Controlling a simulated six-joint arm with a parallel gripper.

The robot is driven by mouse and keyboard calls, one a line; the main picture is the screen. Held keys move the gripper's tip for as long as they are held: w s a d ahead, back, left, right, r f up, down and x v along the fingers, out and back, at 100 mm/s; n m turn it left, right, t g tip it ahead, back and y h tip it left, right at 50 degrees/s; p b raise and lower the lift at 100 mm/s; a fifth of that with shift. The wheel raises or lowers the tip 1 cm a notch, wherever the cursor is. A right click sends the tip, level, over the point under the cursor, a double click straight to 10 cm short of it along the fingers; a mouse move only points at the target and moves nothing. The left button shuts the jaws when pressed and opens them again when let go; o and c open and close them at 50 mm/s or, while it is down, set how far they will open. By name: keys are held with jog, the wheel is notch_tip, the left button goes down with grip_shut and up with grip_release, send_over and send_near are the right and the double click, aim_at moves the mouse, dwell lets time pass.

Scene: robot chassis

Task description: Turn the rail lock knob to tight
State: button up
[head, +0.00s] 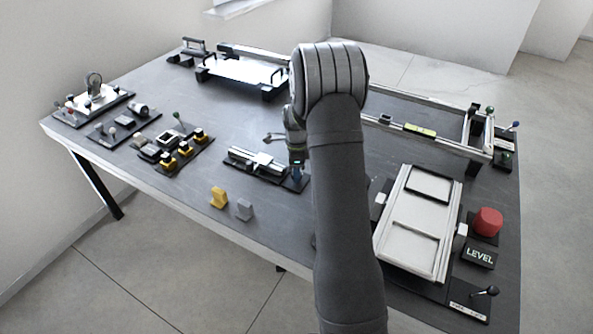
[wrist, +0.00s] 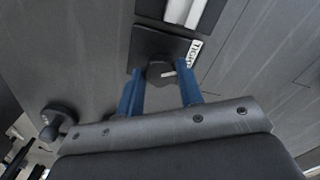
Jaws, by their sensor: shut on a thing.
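The rail lock knob (wrist: 157,71) is a dark round knob with a short white pointer mark, on a black base plate (wrist: 152,40). The pointer points right in the wrist view, a little below a white label (wrist: 194,53) that seems to read TIGHT. My gripper (wrist: 161,78) has its blue fingers on both sides of the knob, shut on it. In the head view, my gripper (head: 297,172) is low at the right end of the short rail unit (head: 257,163), and the knob is hidden there. The rail (wrist: 186,10) also shows at the top of the wrist view.
Yellow (head: 218,198) and grey (head: 244,210) blocks stand near the table's front edge. A white framed panel (head: 402,250) and a red button (head: 487,221) lie right of my arm. Several small fixtures fill the left side. A long frame with a yellow level (head: 420,130) runs behind.

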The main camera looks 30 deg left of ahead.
dwell(0.3)
jog(key=o, duration=1)
jog(key=shift+c, duration=0.2)
notch_tip(320, 180, up, 18)
jog(key=shift+f, duration=0.25)
notch_tip(320, 180, down, 18)
jog(key=shift+r, duration=0.25)
jog(key=shift+r, duration=0.1)
